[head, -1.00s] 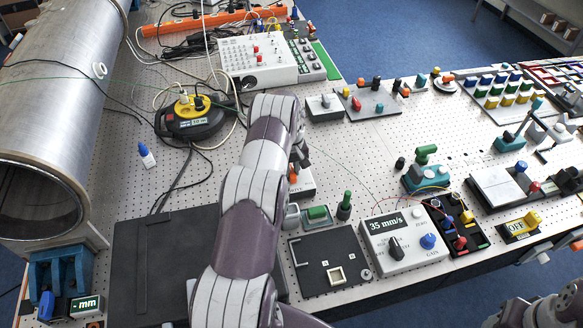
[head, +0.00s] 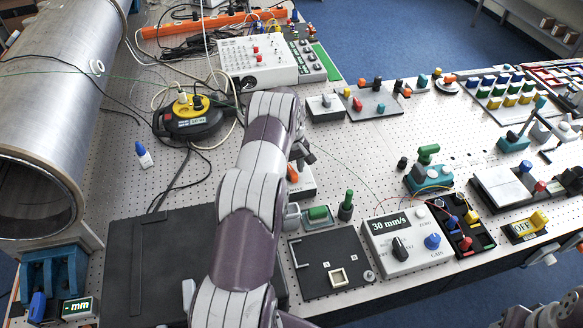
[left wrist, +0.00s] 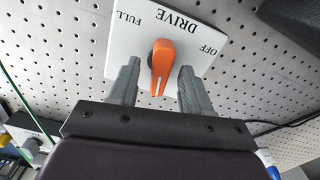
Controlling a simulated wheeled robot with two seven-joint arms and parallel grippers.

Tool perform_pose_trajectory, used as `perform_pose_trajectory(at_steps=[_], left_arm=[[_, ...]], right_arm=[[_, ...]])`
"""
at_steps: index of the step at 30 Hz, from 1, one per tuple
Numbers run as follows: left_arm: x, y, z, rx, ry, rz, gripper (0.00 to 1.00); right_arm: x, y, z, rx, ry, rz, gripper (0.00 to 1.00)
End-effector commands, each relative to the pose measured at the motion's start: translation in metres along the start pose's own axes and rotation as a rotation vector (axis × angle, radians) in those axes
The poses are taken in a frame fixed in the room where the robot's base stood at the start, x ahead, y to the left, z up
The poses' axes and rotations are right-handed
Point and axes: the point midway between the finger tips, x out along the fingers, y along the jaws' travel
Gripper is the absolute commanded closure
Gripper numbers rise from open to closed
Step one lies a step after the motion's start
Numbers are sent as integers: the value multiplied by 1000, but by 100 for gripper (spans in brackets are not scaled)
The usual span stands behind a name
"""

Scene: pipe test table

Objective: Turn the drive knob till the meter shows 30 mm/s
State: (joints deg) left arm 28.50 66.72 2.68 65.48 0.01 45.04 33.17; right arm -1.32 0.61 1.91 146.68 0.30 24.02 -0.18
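The meter (head: 381,224) is a white box with a dark display that reads 30 mm/s. The drive box (head: 307,188) is partly hidden behind my left arm in the head view, with its orange drive knob (head: 292,173) showing. In the left wrist view the white plate (left wrist: 196,29) reads DRIVE, FULL and OFF, upside down. The orange knob (left wrist: 162,62) points down the picture there. My left gripper (left wrist: 159,75) is open, with one grey finger on each side of the knob and a visible gap on both sides. My right gripper does not show clearly in the head view.
A green-handled part (head: 346,206) stands behind that plate. A yellow and black cable reel (head: 190,117) and a large metal pipe (head: 45,120) are at the left.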

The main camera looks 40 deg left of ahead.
Motion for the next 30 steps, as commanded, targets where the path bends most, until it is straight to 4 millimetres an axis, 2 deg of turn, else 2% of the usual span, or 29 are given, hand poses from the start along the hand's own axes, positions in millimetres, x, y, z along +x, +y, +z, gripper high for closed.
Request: perform_pose_trajectory(at_steps=[5,8,11,15,16,17,18,20,24,30], left_arm=[[-1,0,0,0,0,0,52],[-10,0,0,0,1,1,52],[-31,1,-1,0,5,3,52],[-70,0,0,0,6,3,52],[-82,0,0,0,3,2,52],[-102,0,1,0,1,0,52],[-111,0,1,0,-1,-1,52],[-120,0,1,0,0,0,52],[-129,0,1,0,-1,-1,52],[-127,0,1,0,0,0,52]], right_arm=[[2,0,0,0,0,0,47],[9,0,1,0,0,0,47],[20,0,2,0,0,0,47],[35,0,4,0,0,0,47],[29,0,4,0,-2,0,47],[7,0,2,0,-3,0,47],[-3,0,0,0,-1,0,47],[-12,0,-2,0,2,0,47],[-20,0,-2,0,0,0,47],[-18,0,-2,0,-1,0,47]])
